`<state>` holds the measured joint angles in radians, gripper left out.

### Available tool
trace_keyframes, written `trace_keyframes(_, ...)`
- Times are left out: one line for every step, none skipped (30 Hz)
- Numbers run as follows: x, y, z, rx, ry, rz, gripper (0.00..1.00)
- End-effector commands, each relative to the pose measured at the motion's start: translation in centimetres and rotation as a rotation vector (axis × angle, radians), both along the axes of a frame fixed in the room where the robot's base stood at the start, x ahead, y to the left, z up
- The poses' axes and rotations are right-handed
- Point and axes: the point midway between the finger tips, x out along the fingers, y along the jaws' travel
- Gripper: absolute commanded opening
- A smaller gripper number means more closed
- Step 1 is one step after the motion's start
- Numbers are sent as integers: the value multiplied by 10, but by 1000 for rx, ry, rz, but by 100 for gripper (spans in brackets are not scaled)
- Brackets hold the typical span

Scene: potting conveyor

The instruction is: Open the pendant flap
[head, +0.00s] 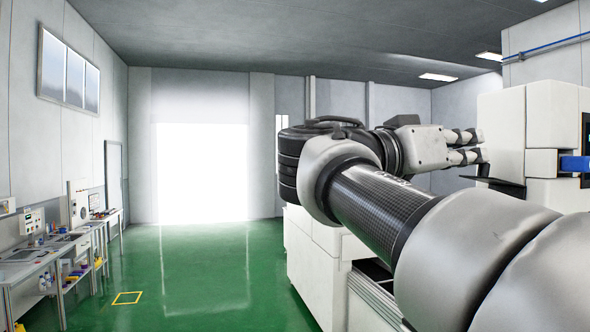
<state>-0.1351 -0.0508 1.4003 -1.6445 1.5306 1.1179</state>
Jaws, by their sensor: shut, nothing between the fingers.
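My gripper (482,145) is at the right of the head view, pointing right toward a white machine (550,112). Its fingers are shut and hold nothing. A dark, thin plate (500,184) juts out to the left from the machine, just below and to the right of the fingertips. I cannot tell whether this plate is the pendant flap, nor whether the fingers touch it. No pendant can be made out. My arm hides much of the machine's lower part.
A blue part (575,164) sticks out of the machine at the right edge. White cabinets (318,262) stand below my arm. Workbenches (55,255) with equipment line the left wall. The green floor (195,275) between is open, with a small yellow-marked square (127,298).

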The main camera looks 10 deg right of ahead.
Motion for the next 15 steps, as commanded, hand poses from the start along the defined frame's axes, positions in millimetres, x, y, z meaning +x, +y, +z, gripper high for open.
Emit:
trace_keyframes(0, 2, -9, -16, -2, 1, 0)
trace_keyframes(0, 4, -10, -25, -3, 1, 0)
trace_keyframes(0, 5, -11, -33, -4, 1, 0)
trace_keyframes(0, 7, -12, -37, -5, 0, 0)
trace_keyframes(0, 8, -13, -38, -5, 0, 0)
trace_keyframes(-1, 9, -14, -39, -4, 0, 0)
trace_keyframes(-1, 10, -15, -39, -3, 0, 0)
trace_keyframes(-1, 11, -15, -38, -3, 0, 0)
trace_keyframes(-1, 12, -15, -38, -4, -1, 0)
trace_keyframes(-1, 12, -15, -38, -4, -1, 0)
trace_keyframes(-1, 12, -14, -38, -4, -1, 0)
trace_keyframes(-1, 12, -14, -38, -4, -1, 0)
trace_keyframes(-1, 12, -14, -38, -4, -1, 0)
trace_keyframes(-1, 12, -13, -38, -4, -1, 0)
trace_keyframes(-1, 12, -13, -38, -4, -1, 0)
